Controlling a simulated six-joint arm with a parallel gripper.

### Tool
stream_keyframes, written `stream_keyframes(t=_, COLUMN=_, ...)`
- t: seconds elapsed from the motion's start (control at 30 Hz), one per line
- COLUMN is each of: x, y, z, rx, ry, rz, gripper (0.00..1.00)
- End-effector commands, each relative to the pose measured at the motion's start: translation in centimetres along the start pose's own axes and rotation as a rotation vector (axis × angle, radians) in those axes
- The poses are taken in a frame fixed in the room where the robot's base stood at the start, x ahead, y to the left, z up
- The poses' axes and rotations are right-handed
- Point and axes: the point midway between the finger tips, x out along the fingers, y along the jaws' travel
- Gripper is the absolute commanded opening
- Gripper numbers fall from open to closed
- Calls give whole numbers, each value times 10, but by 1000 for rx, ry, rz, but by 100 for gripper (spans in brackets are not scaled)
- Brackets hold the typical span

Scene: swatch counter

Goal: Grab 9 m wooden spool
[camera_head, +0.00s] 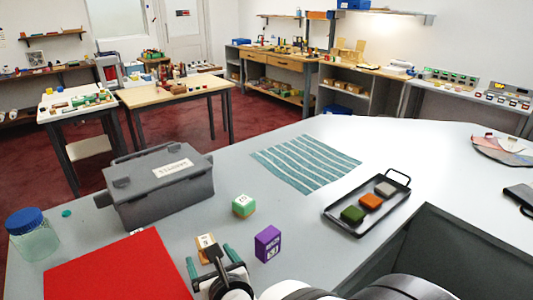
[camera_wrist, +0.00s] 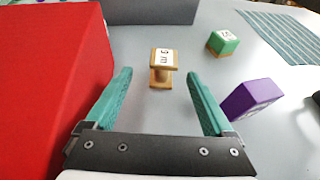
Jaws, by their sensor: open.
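The wooden spool (camera_wrist: 161,75) stands upright on the grey counter in the wrist view, with a white label reading "9 m" on its upper part. It also shows in the head view (camera_head: 205,243), partly hidden behind my gripper. My gripper (camera_wrist: 156,80) has its two teal fingers wide apart, with nothing between the pads. In the wrist view the spool appears centred between the fingers, near and slightly beyond their tips. In the head view my gripper (camera_head: 207,259) is at the front of the counter. I cannot tell whether it touches the spool.
A red box (camera_wrist: 45,70) stands close to the left finger. A purple box (camera_head: 267,243) is close to the right finger. A green block (camera_head: 243,205) sits beyond. A grey case (camera_head: 150,205) stands behind. A black tray (camera_head: 338,222) with colored blocks lies to the right.

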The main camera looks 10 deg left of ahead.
Motion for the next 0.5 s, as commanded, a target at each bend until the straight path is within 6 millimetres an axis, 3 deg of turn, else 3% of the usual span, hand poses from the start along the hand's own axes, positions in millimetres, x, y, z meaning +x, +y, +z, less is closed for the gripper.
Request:
stream_keyframes(t=0.13, x=19, y=0, z=-8, rx=0, ry=-1, rz=-1, gripper=88)
stream_keyframes(t=0.3, x=58, y=-1, z=-7, rx=1, ry=-2, rz=-1, gripper=88)
stream_keyframes(t=0.5, x=88, y=-4, z=-6, rx=3, ry=-2, rz=-2, gripper=88)
